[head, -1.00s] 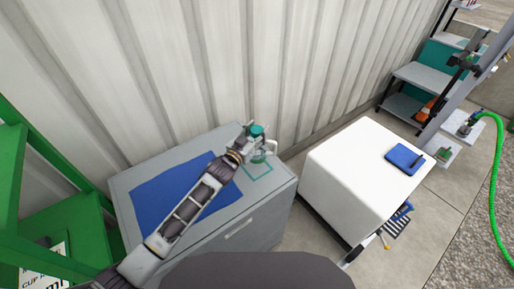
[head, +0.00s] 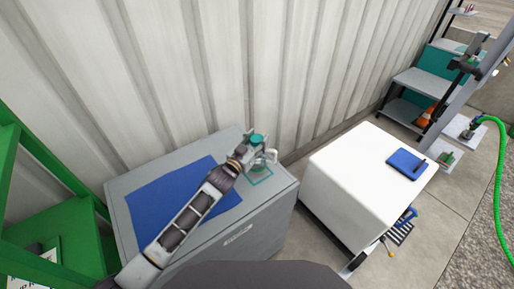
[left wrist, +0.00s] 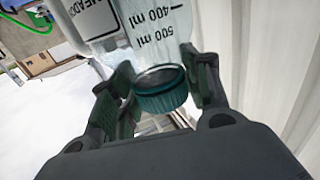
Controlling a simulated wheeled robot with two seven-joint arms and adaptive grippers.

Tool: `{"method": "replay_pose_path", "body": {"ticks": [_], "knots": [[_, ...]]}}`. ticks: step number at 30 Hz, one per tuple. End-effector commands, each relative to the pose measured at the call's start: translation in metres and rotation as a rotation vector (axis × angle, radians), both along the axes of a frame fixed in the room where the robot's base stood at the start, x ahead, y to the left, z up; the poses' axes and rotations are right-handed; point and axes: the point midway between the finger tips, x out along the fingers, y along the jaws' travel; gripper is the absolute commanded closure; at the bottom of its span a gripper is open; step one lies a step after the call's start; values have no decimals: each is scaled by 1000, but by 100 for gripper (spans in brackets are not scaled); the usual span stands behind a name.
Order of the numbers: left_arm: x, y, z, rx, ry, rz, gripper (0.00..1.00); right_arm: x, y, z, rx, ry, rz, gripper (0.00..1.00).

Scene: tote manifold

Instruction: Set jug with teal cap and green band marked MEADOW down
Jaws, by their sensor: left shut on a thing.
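The green band is not clearly seen. My left gripper (head: 248,152) is shut on the jug, with its fingers (left wrist: 160,80) on either side near the cap. I cannot tell whether the jug's base touches the cabinet. My right gripper is not in view.
The grey cabinet (head: 238,247) carries a blue mat (head: 150,205) left of the jug. A corrugated wall (head: 200,70) stands close behind. A white cabinet (head: 345,175) with a blue pad (head: 408,163) is to the right. A green frame (head: 50,230) is at left.

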Motion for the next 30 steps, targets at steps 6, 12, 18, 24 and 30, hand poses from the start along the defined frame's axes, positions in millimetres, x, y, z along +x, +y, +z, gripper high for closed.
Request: {"method": "replay_pose_path", "body": {"ticks": [6,12,18,24,30], "knots": [[0,0,-9,-1,-2,0,98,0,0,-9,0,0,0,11],[0,0,-22,-1,-2,-1,98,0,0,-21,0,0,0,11],[0,0,-33,-1,-2,-1,98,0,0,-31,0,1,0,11],[0,0,-37,-1,-2,-1,98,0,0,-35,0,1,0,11],[0,0,-37,0,0,0,98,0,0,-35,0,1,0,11]]}}
